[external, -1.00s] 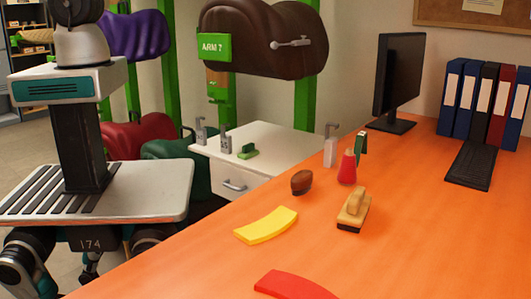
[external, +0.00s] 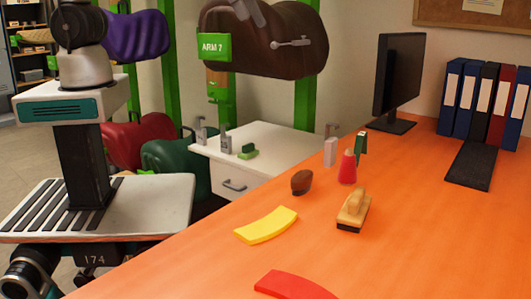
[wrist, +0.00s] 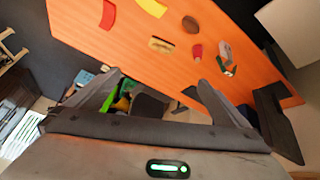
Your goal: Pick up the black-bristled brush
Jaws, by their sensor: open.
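The black-bristled brush (external: 354,209) has a pale wooden body with a raised wooden grip and dark bristles below. It rests bristles down on the orange table, right of the yellow curved piece. It also shows in the wrist view (wrist: 161,45), small and beyond the fingers. My gripper (wrist: 160,77) is open and empty in the wrist view, well apart from the brush. Grey parts at the top edge of the external view, before the brown saddle, may be my arm's end; I cannot tell.
Near the brush stand a dark brown oval brush (external: 301,182), a red bottle (external: 347,168), a white bottle (external: 330,152) and a green-topped item (external: 361,146). A yellow piece (external: 266,225) and a red piece (external: 293,286) lie in front. A monitor (external: 399,80) stands behind.

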